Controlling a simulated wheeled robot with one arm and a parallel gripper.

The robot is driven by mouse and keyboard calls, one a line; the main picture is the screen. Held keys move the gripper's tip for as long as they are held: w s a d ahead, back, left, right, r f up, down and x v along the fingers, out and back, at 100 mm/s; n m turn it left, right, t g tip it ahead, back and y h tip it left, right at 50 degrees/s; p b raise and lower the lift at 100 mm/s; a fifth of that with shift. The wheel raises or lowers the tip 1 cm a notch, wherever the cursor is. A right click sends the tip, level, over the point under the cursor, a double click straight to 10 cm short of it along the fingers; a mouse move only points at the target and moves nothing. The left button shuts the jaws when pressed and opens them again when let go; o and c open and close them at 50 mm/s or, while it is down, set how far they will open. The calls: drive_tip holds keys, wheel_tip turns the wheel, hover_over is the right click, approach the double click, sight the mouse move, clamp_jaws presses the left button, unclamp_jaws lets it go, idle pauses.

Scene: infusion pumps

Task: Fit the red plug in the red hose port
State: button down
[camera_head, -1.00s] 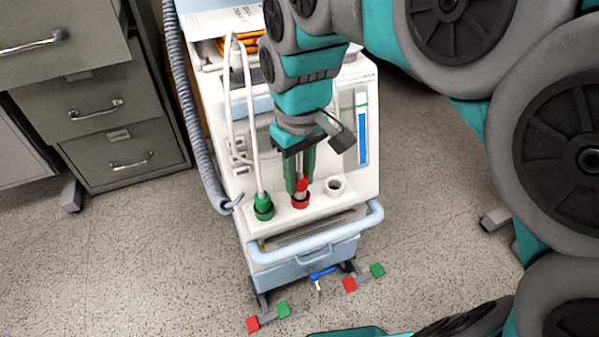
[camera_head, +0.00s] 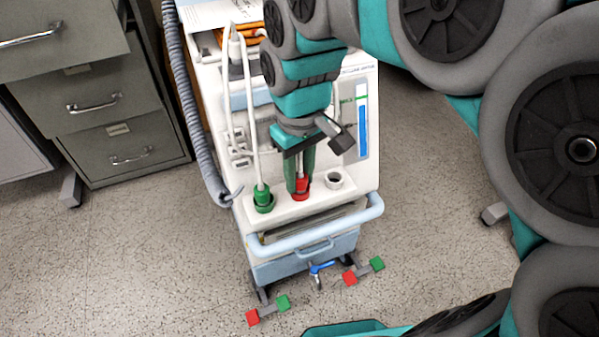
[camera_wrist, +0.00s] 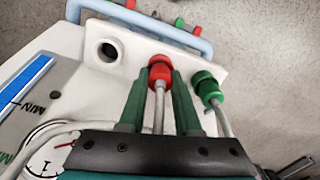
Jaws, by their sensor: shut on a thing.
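The red plug (camera_wrist: 159,75) is on a pale hose and sits between the two green fingers of my gripper (camera_wrist: 158,98) in the wrist view. My gripper (camera_head: 301,178) is shut on it and points down at the front ledge of the pump. The red hose port (camera_head: 302,193) is directly below, its red rim showing around the fingertips. The plug appears to be at or inside the rim; how deep it sits is hidden by the fingers.
A green plug (camera_head: 263,198) with its hose stands in the green port on the left. An open white port (camera_head: 334,180) is on the right. A light blue handle bar (camera_head: 320,235) runs in front of the ledge. Grey drawers (camera_head: 110,120) stand at left.

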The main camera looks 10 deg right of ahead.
drive_tip(key=shift+f, duration=0.3)
drive_tip(key=c, duration=0.8)
unclamp_jaws()
drive_tip(key=shift+o, duration=1.4)
drive_tip(key=shift+r, duration=0.1)
wheel_tip(320, 180, up, 7)
drive_tip(key=shift+r, duration=0.15)
drive_tip(key=shift+d+r, duration=0.1)
drive_tip(key=shift+r, duration=0.2)
drive_tip(key=s+d+f+m+p, duration=0.1)
drive_tip(key=s+d+f+m, duration=0.1)
drive_tip(key=s, duration=0.3)
drive_tip(key=s+d+f+m+g+p, duration=0.1)
drive_tip(key=s+d+f+m+p, duration=0.1)
drive_tip(key=s+d+f, duration=0.2)
drive_tip(key=s+d+f+m+p, duration=0.1)
drive_tip(key=s+d+f+m, duration=0.1)
drive_tip(key=s, duration=0.6)
drive_tip(key=shift+d+f+g+p, duration=0.35)
drive_tip(key=shift+d+f, duration=0.4)
drive_tip(key=shift+d, duration=0.4)
